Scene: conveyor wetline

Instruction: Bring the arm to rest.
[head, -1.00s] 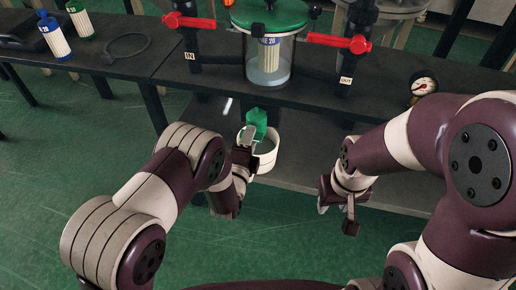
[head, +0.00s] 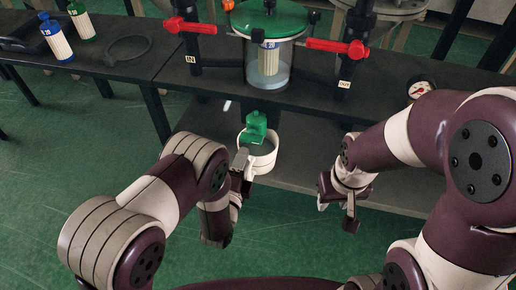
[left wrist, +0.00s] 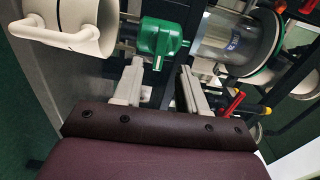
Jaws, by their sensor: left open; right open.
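My left gripper (head: 241,170) is in front of the white bucket (head: 262,160) on the lower shelf. In the left wrist view its two fingers (left wrist: 158,82) are apart with nothing between them. The bucket also shows at the upper left of that view (left wrist: 85,40). My right gripper (head: 348,212) hangs to the right, over the front of the lower shelf, with nothing visible in it.
A green valve (head: 256,127) sits above the bucket, below a clear filter housing (head: 268,68) with a green lid. Red levers (head: 337,47) flank the housing. A gauge (head: 420,89) is at right. Blue and green bottles (head: 56,38) stand on the left table.

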